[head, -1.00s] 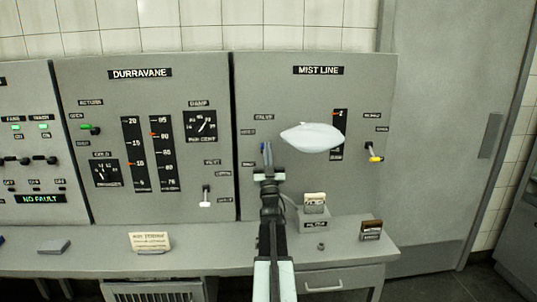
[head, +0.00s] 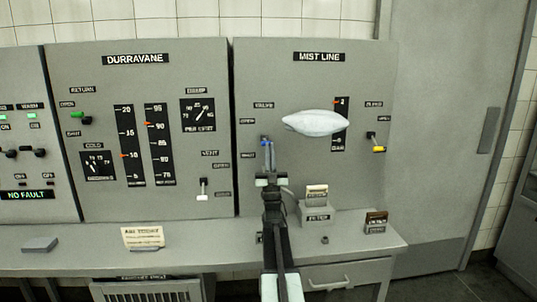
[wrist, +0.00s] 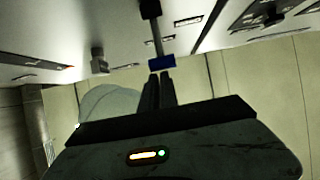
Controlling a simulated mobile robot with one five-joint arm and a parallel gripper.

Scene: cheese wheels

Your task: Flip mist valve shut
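The mist valve lever (head: 265,141) has a blue tip and sits on the left of the MIST LINE panel (head: 300,185), between two small labels I cannot read surely. In the wrist view the blue tip (wrist: 161,62) ends a thin grey stem from a black mount. My gripper (head: 269,160) is just below the lever in the head view. In the wrist view its two fingers (wrist: 158,76) are close together, with their tips right at the blue tip. I cannot tell whether they touch it. Nothing shows between the fingers.
A pale oval shape (head: 316,122) covers part of the panel and its gauge, right of the lever. A yellow-tipped lever (head: 377,147) is farther right. A small grey block with a card (head: 316,208) stands on the desk right of my arm. The DURRAVANE panel (head: 138,190) is left.

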